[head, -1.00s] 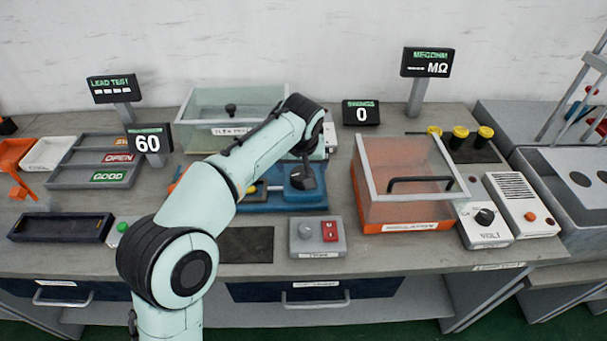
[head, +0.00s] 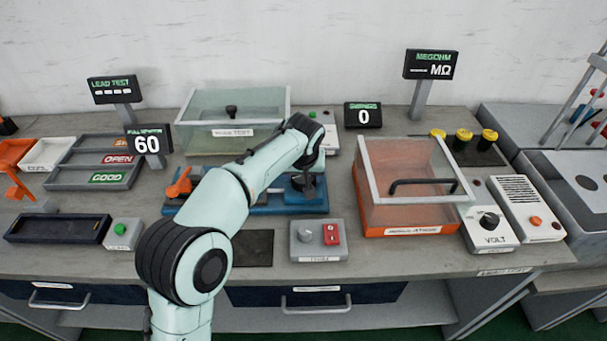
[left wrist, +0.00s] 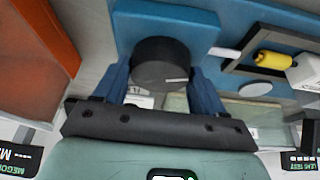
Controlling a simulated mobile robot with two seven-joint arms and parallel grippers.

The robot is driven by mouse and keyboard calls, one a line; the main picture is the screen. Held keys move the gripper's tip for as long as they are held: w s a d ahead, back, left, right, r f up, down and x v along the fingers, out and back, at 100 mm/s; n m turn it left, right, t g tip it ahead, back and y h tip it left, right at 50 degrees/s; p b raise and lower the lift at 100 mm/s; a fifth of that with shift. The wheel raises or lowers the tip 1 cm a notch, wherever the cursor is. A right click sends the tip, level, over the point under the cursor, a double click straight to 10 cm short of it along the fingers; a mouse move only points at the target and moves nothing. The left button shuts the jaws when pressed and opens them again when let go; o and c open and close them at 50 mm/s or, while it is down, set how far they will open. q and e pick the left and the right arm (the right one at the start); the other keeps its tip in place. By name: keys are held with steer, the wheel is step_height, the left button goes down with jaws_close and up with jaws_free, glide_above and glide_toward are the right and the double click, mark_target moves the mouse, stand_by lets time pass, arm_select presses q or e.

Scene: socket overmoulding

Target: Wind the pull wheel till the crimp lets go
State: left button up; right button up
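The pull wheel, a dark round knob (left wrist: 162,62) with a white mark, stands on the blue crimp pull fixture (head: 262,206). In the left wrist view my left gripper (left wrist: 160,80) has one blue finger on each side of the wheel, very close to its rim; firm contact is not clear. In the head view my left gripper (head: 304,180) points down at the wheel, partly hidden by my wrist. An orange lever (head: 180,184) sits at the fixture's left end. A yellow part (left wrist: 275,60) lies in the fixture. My right gripper is out of view.
A clear-lidded test box (head: 235,125) stands behind the fixture, and an orange insulation box (head: 410,220) to its right. A grey switch box (head: 318,240) is in front. Sorting trays (head: 95,165) lie at left. A dark mat (head: 250,248) is bare.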

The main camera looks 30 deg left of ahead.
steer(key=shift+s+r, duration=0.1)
arm_select(q)
steer(key=shift+a+r+m+h+p, duration=0.15)
steer(key=shift+m+h+p, duration=0.45)
steer(key=shift+m+p, duration=0.6)
steer(key=shift+m+t+h+p, duration=0.3)
steer(key=shift+m+h+p, duration=0.35)
steer(key=shift+m, duration=1.05)
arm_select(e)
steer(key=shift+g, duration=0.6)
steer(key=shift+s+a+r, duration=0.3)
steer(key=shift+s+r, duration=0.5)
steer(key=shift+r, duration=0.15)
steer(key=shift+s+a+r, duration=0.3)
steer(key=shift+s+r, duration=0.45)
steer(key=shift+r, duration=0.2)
arm_select(q)
steer(key=o, duration=1)
